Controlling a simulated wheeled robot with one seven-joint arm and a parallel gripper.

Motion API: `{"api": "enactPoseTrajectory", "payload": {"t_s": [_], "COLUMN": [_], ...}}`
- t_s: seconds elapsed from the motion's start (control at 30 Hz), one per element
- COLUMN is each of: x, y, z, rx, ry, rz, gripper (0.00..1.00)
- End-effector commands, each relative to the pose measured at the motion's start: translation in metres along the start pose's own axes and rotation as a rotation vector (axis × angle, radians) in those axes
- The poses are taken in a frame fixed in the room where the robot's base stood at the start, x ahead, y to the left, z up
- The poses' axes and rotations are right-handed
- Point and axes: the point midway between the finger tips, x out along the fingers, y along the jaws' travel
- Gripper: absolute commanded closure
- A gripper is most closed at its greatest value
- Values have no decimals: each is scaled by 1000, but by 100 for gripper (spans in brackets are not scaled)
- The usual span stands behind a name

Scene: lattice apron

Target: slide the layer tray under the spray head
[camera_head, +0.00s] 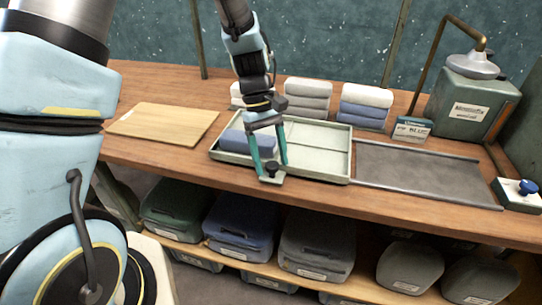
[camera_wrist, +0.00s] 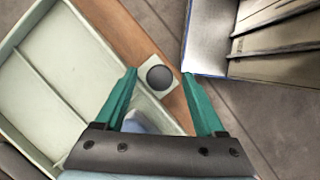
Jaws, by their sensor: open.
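The layer tray (camera_head: 318,165) is a pale green, shallow, divided tray on the wooden bench. It holds a blue block (camera_head: 248,140) in its left part. A small pale tab with a black knob (camera_head: 271,170) sticks out at its front edge. My gripper (camera_head: 272,168) is open, teal fingers pointing down around the knob. In the wrist view the knob (camera_wrist: 160,77) shows between the spread fingertips (camera_wrist: 159,75), with a gap on both sides. The tray's rim (camera_wrist: 88,28) shows at left. The spray head (camera_head: 474,66) hangs from a bent brass pipe at the back right.
A dark metal plate (camera_head: 425,172) lies flat right of the tray. A grey-green labelled box (camera_head: 470,104) stands under the spray head. A blue button (camera_head: 527,187) sits at far right. Folded stacks (camera_head: 307,98) stand behind the tray. A wooden board (camera_head: 163,121) lies left. Bins fill the lower shelf.

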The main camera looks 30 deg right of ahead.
Motion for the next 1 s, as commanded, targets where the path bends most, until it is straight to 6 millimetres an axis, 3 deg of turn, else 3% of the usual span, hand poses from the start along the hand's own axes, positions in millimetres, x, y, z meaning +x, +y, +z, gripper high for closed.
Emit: {"api": "enactPoseTrajectory", "payload": {"t_s": [0.27, 0.87, 1.0], "x": [1, 0, 0], "y": [0, 0, 0], "z": [0, 0, 0], "rx": [1, 0, 0], "ry": [0, 0, 0], "rz": [0, 0, 0], "gripper": [31, 98, 100]}}
